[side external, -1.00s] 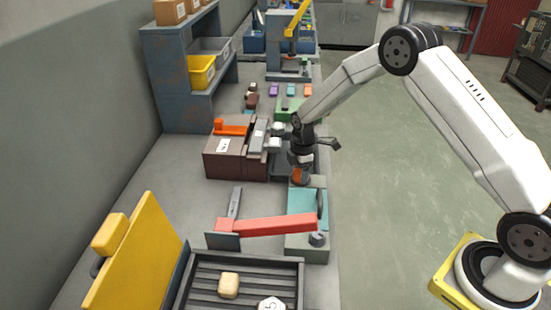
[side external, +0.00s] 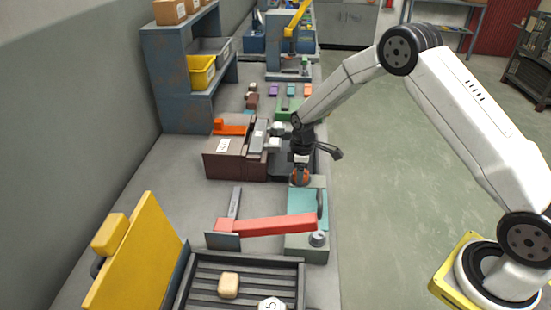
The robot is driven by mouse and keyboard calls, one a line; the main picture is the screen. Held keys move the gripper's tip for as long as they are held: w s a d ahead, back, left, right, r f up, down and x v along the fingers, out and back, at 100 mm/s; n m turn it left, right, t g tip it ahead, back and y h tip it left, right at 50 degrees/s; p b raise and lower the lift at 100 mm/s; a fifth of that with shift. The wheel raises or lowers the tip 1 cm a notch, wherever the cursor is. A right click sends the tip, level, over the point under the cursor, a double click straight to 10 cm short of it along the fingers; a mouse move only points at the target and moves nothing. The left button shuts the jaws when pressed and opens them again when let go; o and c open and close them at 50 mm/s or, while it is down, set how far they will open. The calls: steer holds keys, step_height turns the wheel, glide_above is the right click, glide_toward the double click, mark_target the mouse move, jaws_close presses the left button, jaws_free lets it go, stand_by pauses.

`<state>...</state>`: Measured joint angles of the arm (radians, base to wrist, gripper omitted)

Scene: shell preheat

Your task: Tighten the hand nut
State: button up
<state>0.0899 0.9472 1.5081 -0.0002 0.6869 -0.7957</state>
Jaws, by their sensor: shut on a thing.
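The orange hand nut (side external: 300,177) sits at the far end of the grey and teal fixture (side external: 306,199), near the bench's right edge. My gripper (side external: 300,168) points down over the nut and is shut on it. The fingers and the wrist hide the nut's upper part, and its thread cannot be seen.
A red bar (side external: 267,225) lies across the near part of the fixture. A brown box-like unit with an orange handle (side external: 232,127) stands just left of my gripper. A slatted black tray (side external: 205,288) with a raised yellow lid (side external: 138,260) is in front.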

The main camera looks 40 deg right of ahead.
steer(key=m, duration=1.2)
steer(key=shift+w+m, duration=0.1)
steer(key=shift+m, duration=0.2)
stand_by(0.3)
steer(key=o, duration=1.3)
steer(key=shift+r, duration=0.2)
steer(key=shift+r, duration=3.75)
